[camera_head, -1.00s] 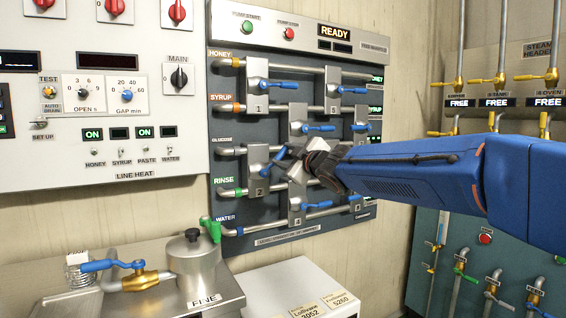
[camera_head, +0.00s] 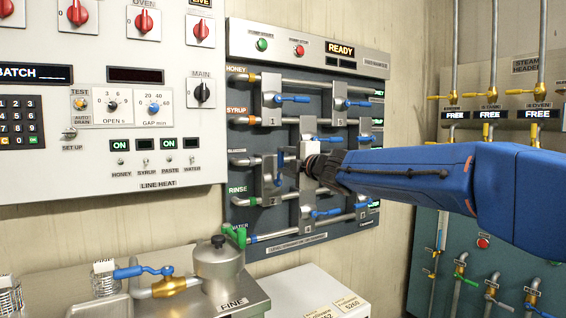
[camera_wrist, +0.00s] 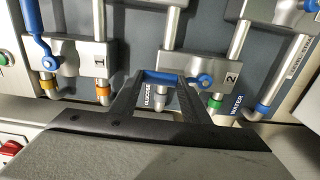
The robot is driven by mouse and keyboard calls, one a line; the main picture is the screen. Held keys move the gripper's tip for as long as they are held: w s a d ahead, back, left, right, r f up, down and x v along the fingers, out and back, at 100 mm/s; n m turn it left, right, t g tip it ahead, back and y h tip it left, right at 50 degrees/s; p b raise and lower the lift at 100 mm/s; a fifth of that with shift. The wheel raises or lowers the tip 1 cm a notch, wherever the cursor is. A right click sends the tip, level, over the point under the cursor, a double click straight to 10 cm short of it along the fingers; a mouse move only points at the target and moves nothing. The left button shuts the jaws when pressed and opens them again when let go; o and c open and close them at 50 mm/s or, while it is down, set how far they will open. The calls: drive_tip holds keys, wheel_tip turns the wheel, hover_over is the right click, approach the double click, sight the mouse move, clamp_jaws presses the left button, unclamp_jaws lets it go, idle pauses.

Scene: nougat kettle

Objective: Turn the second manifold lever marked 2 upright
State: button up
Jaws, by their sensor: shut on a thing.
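The second manifold lever is blue and sits on the grey plate marked 2 (camera_wrist: 231,78). In the head view the blue lever (camera_head: 280,158) stands about upright at that plate. In the wrist view, which is turned sideways, the lever (camera_wrist: 160,75) runs left from its round pivot (camera_wrist: 205,80), which is upward on the panel. My gripper (camera_wrist: 158,82) is shut on the lever, with its dark fingers around it. In the head view my gripper (camera_head: 291,163) comes from the right and partly hides the plate and lever.
Other blue levers lie near, including one on plate 1 (camera_head: 294,98) and one lower right (camera_head: 326,212). Pipes cross the dark panel around them. Below stands a steel box with a pot (camera_head: 219,259). A steam header with pipes (camera_head: 493,85) is at right.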

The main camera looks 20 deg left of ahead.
drive_tip(key=shift+s+a+f, duration=0.1)
drive_tip(key=shift+a, duration=0.05)
idle(0.3)
drive_tip(key=o, duration=1.5)
drive_tip(key=shift+s, duration=0.1)
drive_tip(key=v, duration=1.7)
drive_tip(key=shift+d, duration=0.25)
